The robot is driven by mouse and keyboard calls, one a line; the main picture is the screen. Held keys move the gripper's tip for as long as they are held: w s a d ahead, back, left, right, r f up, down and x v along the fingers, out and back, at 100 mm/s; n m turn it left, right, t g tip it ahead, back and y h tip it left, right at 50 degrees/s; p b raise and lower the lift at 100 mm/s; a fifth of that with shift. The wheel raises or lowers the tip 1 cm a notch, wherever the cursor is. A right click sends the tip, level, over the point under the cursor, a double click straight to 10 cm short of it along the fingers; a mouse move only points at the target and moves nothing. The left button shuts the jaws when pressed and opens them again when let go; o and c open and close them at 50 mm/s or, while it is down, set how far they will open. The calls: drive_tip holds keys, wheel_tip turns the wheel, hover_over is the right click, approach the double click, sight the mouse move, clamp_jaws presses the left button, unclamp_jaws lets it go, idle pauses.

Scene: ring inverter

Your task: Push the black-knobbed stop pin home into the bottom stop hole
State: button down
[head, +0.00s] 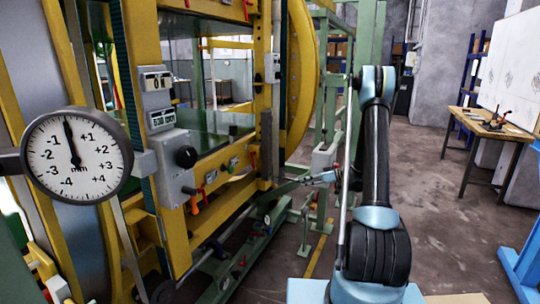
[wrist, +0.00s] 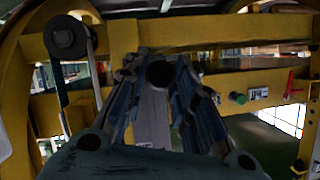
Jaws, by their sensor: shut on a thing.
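In the wrist view, a round black knob (wrist: 160,73) shows between the fingertips of my gripper (wrist: 158,80), which is shut on it. I take it to be the stop pin's knob. It is in front of a yellow beam. The pin's shaft and the bottom stop hole are hidden, so I cannot tell how deep the pin sits. In the head view my gripper (head: 284,189) reaches left to the lower right side of the yellow ring inverter (head: 265,110). The knob is too small to make out there.
A dial gauge (head: 76,155) stands at the left. A grey control box (head: 175,170) is on the yellow frame. In the wrist view, a green knob (wrist: 238,98) and red handle (wrist: 292,86) are right of my gripper. A workbench (head: 490,130) stands far right, with clear floor before it.

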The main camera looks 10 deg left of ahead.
idle(0.5)
wheel_tip(320, 180, up, 22)
idle(0.4)
drive_tip(key=shift+a, duration=0.2)
